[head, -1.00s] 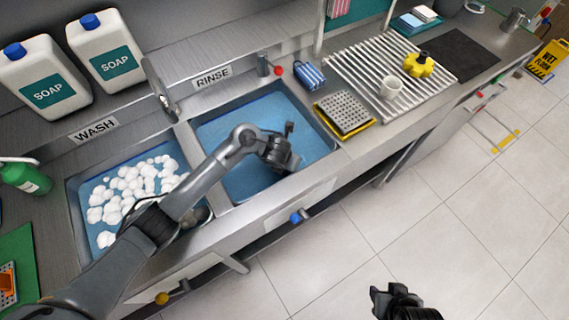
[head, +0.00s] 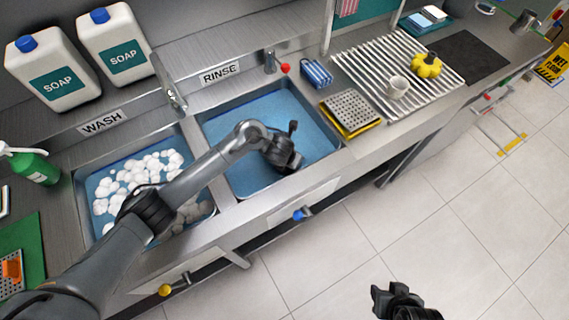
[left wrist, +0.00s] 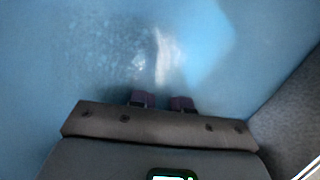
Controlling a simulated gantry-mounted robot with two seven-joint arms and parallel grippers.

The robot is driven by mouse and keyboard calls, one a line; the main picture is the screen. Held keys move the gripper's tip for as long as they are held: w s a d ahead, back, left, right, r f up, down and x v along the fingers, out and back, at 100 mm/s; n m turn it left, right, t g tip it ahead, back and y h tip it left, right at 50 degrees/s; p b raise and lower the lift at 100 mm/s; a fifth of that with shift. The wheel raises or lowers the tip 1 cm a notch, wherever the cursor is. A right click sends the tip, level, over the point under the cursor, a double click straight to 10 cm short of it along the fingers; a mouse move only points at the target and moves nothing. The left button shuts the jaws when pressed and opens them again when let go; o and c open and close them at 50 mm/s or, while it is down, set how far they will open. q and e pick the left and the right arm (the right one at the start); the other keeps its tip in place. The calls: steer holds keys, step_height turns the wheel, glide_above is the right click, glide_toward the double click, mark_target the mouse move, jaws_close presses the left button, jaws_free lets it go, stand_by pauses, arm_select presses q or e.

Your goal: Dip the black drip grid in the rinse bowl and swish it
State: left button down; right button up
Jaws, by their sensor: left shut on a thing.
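My left gripper (head: 285,163) reaches down into the rinse bowl (head: 236,186), which holds blue water. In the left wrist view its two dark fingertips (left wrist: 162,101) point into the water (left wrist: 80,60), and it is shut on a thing. The black drip grid cannot be made out in either view; the gripper body and the water hide what is between the fingers. A pale glint and small ripples show just beyond the fingertips. My right gripper (head: 385,298) is over the floor at the bottom of the head view, away from the counter; its jaw opening is unclear.
The wash bowl (head: 99,217) with white foam lies left of the rinse bowl. Right of it are a grey perforated plate on a yellow piece (head: 352,110), a blue striped item (head: 316,73) and a ribbed rack (head: 372,66) with a cup (head: 398,87) and yellow part (head: 426,66). A faucet (head: 168,82) stands behind.

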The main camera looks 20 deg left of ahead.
arm_select(q)
steer(key=shift+w+d, duration=0.2)
steer(key=shift+w, duration=0.05)
step_height(320, 180, up, 17)
steer(key=p, duration=1.5)
steer(key=shift+f, duration=0.2)
